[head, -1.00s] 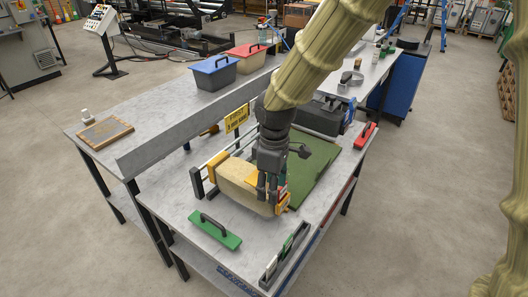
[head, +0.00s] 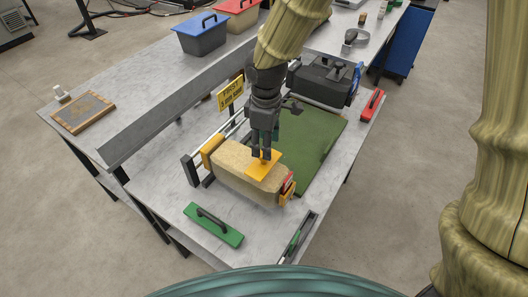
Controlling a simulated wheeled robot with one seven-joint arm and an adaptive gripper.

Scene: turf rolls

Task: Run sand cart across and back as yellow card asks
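The sand cart (head: 236,167) is a long beige block with yellow end pieces, lying beside a green turf sheet (head: 313,140) on the grey bench. A flat yellow plate (head: 262,170) lies over its top near the right end. My gripper (head: 264,153) points down with its fingertips at the middle of this plate. The fingers are small and overlap, so I cannot tell whether they grip anything. A yellow card (head: 230,92) with black lettering stands upright behind the cart; its top word looks like "FIRST", the lower line is too small to read.
A green-based handled tool (head: 213,224) lies in front of the cart, and a red one (head: 371,104) at the bench's right edge. A dark machine (head: 325,78) stands behind the turf. Rails (head: 226,131) run behind the cart. A raised grey ledge (head: 180,98) divides the bench.

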